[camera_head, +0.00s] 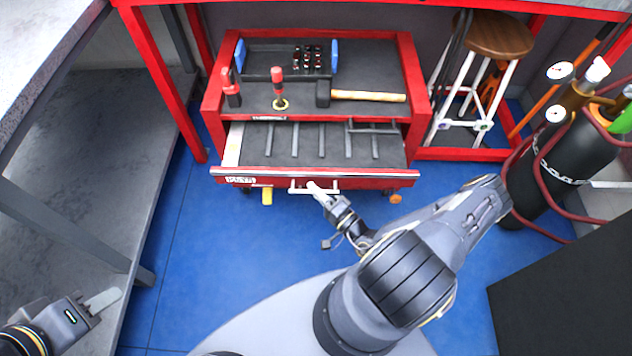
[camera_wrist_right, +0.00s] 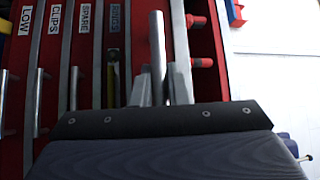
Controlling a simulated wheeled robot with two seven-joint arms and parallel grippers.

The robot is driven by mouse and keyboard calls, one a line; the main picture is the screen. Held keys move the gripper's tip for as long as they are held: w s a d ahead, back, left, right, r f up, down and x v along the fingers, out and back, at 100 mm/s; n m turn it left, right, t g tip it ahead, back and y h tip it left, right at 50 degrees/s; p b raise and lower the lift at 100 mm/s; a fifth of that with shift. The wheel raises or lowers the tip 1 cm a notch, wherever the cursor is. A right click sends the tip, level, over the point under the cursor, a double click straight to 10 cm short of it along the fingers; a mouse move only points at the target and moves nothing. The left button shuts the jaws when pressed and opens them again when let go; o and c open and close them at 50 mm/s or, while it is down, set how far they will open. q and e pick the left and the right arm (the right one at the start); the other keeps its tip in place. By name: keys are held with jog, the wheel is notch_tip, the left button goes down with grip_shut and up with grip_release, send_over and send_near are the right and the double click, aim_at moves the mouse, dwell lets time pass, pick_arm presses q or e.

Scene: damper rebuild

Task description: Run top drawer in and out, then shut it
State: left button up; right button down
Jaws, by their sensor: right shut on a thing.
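The red tool cart (camera_head: 212,100) stands under the red-framed bench. Its top drawer (camera_head: 335,140) is pulled out toward me, showing a grey inside with several dark bars. My right gripper (camera_head: 314,187) is at the middle of the drawer's front, shut on the drawer handle (camera_head: 329,189). In the right wrist view the handle (camera_wrist_right: 157,45) stands between the two fingers (camera_wrist_right: 162,90). My left gripper (camera_head: 104,300) is low at the left, away from the cart; whether its fingers are apart does not show.
The cart top holds a hammer (camera_head: 368,96), a red-handled tool (camera_head: 278,78) and a black tray (camera_head: 262,60). Labelled lower drawers (camera_wrist_right: 68,60) show in the wrist view. A stool (camera_head: 495,36) and a dark gas cylinder (camera_head: 570,155) stand right. Blue floor (camera_head: 190,270) is clear before the cart.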

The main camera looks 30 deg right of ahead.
jog(key=c, duration=1.4)
grip_release()
jog(key=shift+c, duration=0.2)
jog(key=v, duration=0.7)
jog(key=shift+s+d+p, duration=0.15)
jog(key=shift+s+p, duration=0.2)
